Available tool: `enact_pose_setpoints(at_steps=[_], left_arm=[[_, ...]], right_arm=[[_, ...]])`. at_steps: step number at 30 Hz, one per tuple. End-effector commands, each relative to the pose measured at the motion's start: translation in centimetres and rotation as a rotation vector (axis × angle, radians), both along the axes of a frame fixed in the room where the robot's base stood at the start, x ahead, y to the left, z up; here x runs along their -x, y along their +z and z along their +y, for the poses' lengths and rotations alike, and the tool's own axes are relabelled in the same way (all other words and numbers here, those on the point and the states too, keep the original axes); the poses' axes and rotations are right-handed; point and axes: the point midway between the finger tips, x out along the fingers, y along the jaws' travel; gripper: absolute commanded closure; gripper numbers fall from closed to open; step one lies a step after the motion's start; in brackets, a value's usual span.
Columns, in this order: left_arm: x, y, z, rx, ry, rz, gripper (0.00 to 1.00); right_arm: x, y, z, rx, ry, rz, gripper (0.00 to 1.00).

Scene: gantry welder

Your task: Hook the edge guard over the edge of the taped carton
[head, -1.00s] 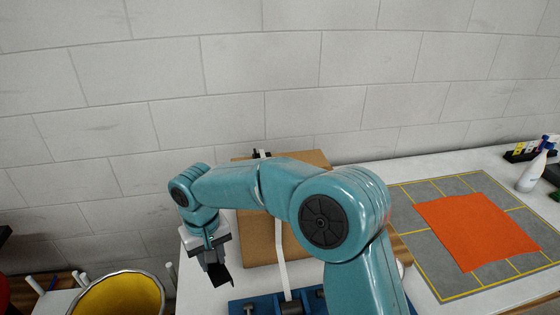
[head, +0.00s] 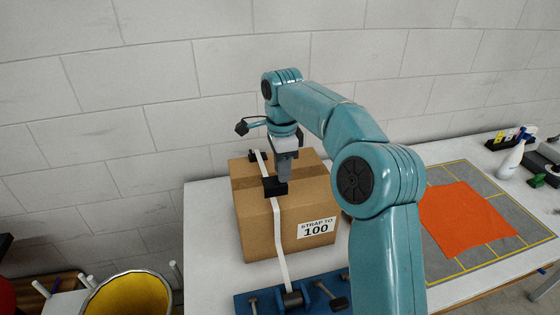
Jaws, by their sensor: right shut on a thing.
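The taped carton (head: 256,225) stands on the white table, with a brown tape band across its top and a label reading "STRAP TO 100". A white strap (head: 279,240) runs over its top and down its front face. My right gripper (head: 281,179) points down above the carton's front top edge, shut on the black edge guard (head: 274,188). The guard is at that edge, in line with the strap and hiding part of it. I cannot tell whether it touches the carton. My left gripper is out of view.
A blue strap fixture (head: 272,303) with dark clamps sits in front of the carton. A small black piece (head: 253,156) is at its back edge. An orange cloth (head: 462,215) lies on a gridded grey mat (head: 440,270) at right. A yellow-lined bin (head: 128,298) stands at lower left.

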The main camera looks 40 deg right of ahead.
Motion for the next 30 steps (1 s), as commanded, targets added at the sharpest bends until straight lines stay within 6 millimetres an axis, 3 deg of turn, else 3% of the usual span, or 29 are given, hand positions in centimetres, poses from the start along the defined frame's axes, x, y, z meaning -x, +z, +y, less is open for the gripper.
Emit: enact_pose_setpoints(at_steps=[12,18,30], left_arm=[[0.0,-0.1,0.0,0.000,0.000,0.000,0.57],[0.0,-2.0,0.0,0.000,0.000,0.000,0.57],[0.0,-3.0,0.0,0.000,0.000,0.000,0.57]], right_arm=[[-0.1,-4.3,0.3,-0.001,0.004,0.002,1.00],[-0.2,-6.9,0.3,0.000,0.004,0.001,1.00],[-0.2,-8.5,0.3,0.000,0.004,0.000,1.00]])
